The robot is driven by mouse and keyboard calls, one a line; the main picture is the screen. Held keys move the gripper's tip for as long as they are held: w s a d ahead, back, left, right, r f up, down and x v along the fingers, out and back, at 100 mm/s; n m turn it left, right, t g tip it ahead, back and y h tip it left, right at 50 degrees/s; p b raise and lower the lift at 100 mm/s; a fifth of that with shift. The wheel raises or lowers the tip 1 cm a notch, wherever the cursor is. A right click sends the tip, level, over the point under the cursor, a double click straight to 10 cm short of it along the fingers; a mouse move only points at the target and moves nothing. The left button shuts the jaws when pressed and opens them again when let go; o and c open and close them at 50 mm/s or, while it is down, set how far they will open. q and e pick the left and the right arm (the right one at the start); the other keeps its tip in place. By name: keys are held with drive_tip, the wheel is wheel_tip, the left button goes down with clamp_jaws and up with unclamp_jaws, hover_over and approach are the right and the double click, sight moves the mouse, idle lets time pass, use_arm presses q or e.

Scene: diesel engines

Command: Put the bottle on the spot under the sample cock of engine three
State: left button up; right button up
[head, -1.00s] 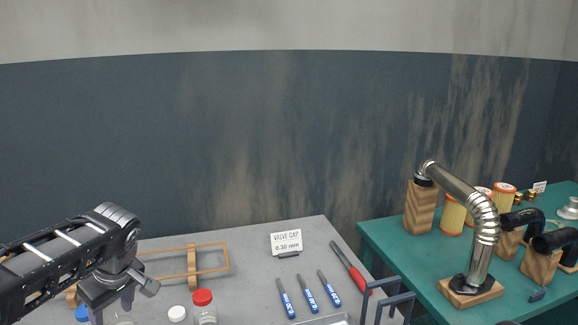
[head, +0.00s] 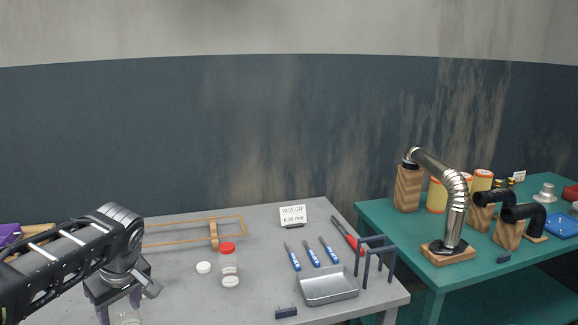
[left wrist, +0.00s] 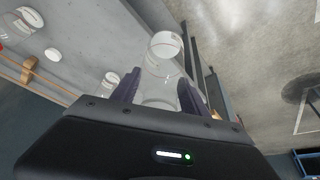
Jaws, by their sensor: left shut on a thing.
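My left gripper (head: 120,308) is low at the left of the head view, shut on a clear bottle (head: 129,319), of which only the top shows there. In the left wrist view the bottle (left wrist: 161,68) stands out between the two dark fingers (left wrist: 158,92), with a round white end. My right gripper is not in view. Engine three, its sample cock and the spot under it are not in view.
A green table (head: 470,278) with pipes stands right.

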use_arm(q)
drive_tip(key=shift+w+d+f+m, duration=0.35)
drive_tip(key=shift+w+m, duration=0.1)
drive_tip(key=shift+w, duration=0.15)
drive_tip(key=shift+w+d+f+m, duration=0.35)
drive_tip(key=shift+w+m, duration=0.1)
drive_tip(key=shift+w, duration=0.1)
drive_tip(key=d+f+m+t+h, duration=0.2)
drive_tip(key=d+f+m+h, duration=0.1)
drive_tip(key=d+f+m, duration=0.6)
drive_tip(key=d+f, duration=0.4)
drive_tip(key=d, duration=0.3)
drive_tip(key=shift+w+d+f+m+h, duration=0.15)
drive_tip(key=shift+w+d+m+h, duration=0.05)
drive_tip(key=shift+w+m+h, duration=0.2)
